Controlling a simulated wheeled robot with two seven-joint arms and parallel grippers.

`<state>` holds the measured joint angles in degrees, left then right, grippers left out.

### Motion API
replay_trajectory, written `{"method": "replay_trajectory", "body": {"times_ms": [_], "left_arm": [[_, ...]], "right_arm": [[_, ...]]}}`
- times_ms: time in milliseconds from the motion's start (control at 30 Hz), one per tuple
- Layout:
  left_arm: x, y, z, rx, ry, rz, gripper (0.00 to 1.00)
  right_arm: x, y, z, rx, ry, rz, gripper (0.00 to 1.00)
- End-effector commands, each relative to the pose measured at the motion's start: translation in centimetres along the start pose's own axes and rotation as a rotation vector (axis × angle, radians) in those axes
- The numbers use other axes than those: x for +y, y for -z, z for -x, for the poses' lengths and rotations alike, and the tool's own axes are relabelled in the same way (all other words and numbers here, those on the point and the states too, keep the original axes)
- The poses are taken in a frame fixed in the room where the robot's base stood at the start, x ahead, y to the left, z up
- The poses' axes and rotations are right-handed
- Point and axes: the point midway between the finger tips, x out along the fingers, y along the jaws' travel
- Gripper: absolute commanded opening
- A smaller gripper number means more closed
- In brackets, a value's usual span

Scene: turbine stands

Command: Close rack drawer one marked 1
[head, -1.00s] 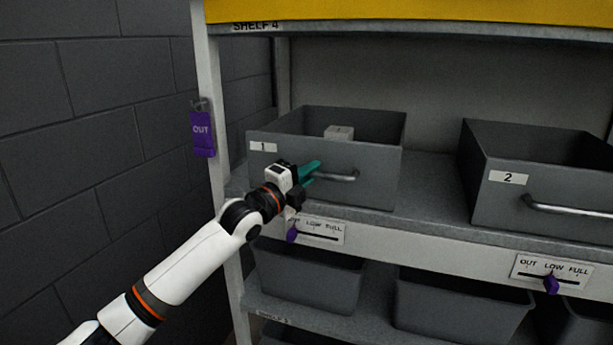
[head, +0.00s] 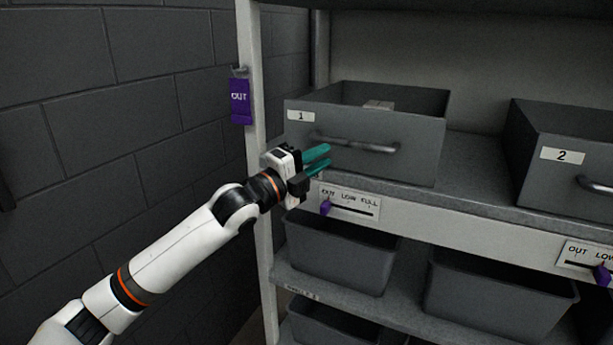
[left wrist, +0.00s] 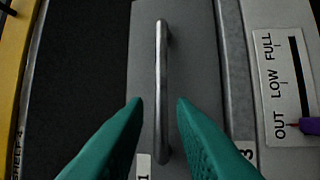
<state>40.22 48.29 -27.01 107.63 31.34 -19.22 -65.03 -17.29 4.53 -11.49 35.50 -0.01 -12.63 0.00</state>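Drawer 1 (head: 408,151) is a grey open-topped bin on the rack shelf, with a "1" label (head: 300,116) at its upper left front. My left gripper (head: 328,159) has teal fingers, open and empty, just in front of the drawer's front near the handle's left end. In the left wrist view the fingertips (left wrist: 161,101) lie on either side of the handle; contact cannot be told. My right gripper is not in view.
Drawer 2 (head: 560,185) stands to the right on the same shelf. A slider plate marked OUT LOW FULL (head: 350,202) with a purple knob is below drawer 1. A purple OUT tag (head: 240,101) hangs on the rack post. Grey bins (head: 340,258) fill the lower shelf.

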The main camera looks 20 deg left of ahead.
Motion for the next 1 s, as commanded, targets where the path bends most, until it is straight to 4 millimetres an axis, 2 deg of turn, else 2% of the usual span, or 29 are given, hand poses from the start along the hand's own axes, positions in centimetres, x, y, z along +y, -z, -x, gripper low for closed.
{"method": "replay_trajectory", "body": {"times_ms": [33, 100, 233, 800, 867, 933, 1000], "left_arm": [[-0.5, 0.0, 1.1, 0.001, 0.002, -0.004, 0.23], [-0.3, 0.0, 2.1, 0.001, 0.001, -0.004, 0.23], [-0.1, 0.0, 3.3, 0.000, 0.000, -0.002, 0.23], [0.1, 0.0, 3.6, 0.001, -0.001, 0.001, 0.23], [-0.5, 0.3, 3.5, 0.008, 0.006, 0.014, 0.23], [-2.1, 1.0, 3.3, 0.028, 0.026, 0.055, 0.23], [-5.2, 2.3, 3.0, 0.068, 0.061, 0.123, 0.23]], "right_arm": [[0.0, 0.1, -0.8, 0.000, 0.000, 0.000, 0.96], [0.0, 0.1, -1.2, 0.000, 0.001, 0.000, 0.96], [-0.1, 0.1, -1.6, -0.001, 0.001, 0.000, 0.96], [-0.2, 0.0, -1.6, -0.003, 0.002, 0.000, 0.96], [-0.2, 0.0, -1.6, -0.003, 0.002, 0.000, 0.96], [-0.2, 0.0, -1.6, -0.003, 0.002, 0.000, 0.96], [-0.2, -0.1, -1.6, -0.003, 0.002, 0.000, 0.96]]}}
